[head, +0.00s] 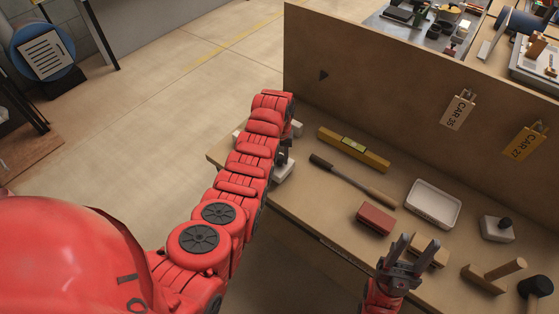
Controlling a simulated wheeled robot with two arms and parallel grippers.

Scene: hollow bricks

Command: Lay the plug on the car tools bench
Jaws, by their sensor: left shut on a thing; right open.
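The car tools bench (325,213) is a tan table with a tall back panel that carries tags reading CAR. My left gripper (284,153) is at the bench's left end, mostly hidden by its own red arm. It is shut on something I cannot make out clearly. A pale block (285,171) shows beside it, and I cannot tell whether this is the plug or something resting on the bench. My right gripper (416,242) is open, above the front of the bench, close to a wooden block (434,255).
Bare surface lies left of the red block.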

